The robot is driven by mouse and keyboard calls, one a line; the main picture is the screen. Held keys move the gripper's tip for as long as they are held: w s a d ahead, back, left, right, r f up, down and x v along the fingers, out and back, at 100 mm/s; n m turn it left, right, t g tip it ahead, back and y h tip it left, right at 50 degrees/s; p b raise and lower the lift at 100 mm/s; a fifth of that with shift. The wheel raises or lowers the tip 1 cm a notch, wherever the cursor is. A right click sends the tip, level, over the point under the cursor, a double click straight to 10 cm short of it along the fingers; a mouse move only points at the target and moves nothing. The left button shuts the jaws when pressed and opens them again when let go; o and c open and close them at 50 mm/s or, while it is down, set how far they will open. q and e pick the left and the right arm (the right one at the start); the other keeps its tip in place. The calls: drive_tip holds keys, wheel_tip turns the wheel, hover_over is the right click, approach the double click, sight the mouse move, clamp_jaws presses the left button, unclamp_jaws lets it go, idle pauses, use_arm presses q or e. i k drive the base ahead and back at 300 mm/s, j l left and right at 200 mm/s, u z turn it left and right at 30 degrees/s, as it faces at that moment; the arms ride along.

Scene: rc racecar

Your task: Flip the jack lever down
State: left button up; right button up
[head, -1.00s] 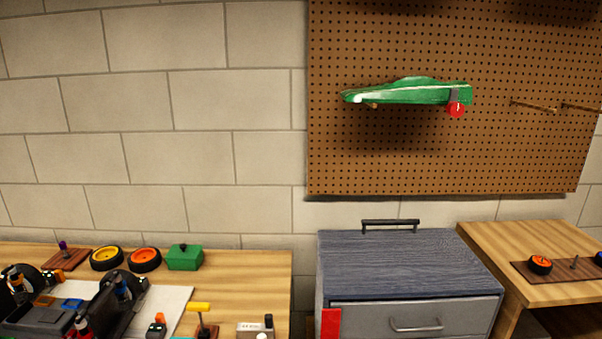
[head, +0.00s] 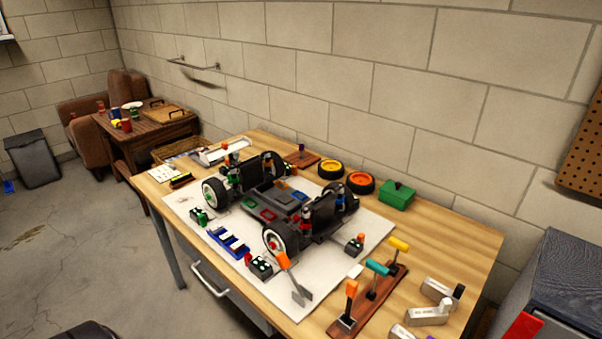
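The RC car chassis (head: 283,200) stands on a white mat (head: 180,207) on the wooden workbench, with black wheels and a dark body. An orange-handled piece with a grey forked end (head: 299,292) lies at the mat's front edge by the near wheel. Small dark blocks with green and white marks (head: 260,266) sit around the car, some with an orange tip. I cannot tell for sure which piece is the jack lever, or its position. Neither of my grippers shows in the head view.
A brown rack (head: 378,303) holds orange, teal and yellow-handled tools at the bench's right. Grey blocks (head: 436,289) lie beyond it. A green box (head: 396,195) and loose yellow (head: 330,169) and orange (head: 360,182) wheels are at the back. Open floor (head: 90,240) lies left.

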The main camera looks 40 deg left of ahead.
sight(283, 261)
drive_tip(key=j+u, duration=0.15)
drive_tip(key=u, duration=1.15)
